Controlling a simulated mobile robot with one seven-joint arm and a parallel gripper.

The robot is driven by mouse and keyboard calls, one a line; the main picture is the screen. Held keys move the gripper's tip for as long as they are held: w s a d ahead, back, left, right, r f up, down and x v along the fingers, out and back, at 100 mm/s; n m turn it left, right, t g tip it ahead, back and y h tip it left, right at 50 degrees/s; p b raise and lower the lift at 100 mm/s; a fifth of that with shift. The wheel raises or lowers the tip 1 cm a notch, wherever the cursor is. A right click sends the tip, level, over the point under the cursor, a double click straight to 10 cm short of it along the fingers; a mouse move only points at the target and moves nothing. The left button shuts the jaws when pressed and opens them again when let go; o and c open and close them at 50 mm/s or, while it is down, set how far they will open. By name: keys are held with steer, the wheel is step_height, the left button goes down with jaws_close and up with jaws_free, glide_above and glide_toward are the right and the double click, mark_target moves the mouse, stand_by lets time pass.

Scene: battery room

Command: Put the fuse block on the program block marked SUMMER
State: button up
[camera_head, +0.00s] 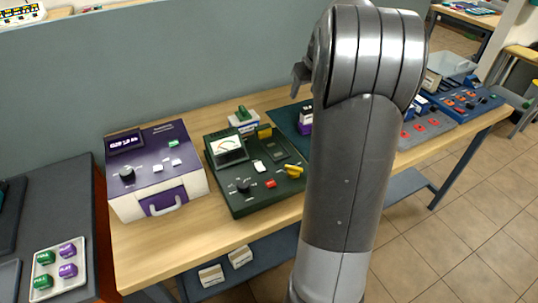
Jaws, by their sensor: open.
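I cannot tell for sure which piece is the fuse block, and I read no SUMMER mark in this view. A white block with a green top (243,116) stands at the back of the wooden table, behind the green meter panel. A purple and white block (305,121) stands on a dark green mat, partly hidden by my arm. Small white and blue blocks (420,103) stand right of my arm. Two pale labelled blocks (225,266) sit on the lower shelf, their marks too small to read.
The wooden table (222,226) carries a purple and white case (158,172), a green meter panel (254,165) and a blue panel (467,100). A tray (41,262) with green and purple pieces lies on the left bench. Tiled floor is clear at right.

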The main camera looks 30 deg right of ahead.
steer(key=s+a+r, duration=0.3)
steer(key=s+a, duration=0.3)
steer(key=a, duration=0.4)
steer(key=s+a+r, duration=0.4)
steer(key=s+a, duration=0.3)
steer(key=a, duration=0.4)
steer(key=s+a+f, duration=0.2)
steer(key=s+a, duration=0.2)
steer(key=s, duration=0.4)
steer(key=s+a+f+t, duration=0.1)
steer(key=s+a+f, duration=0.1)
steer(key=s+a, duration=0.3)
steer(key=s, duration=0.3)
steer(key=shift+a+f, duration=0.15)
steer(key=shift+a, duration=0.05)
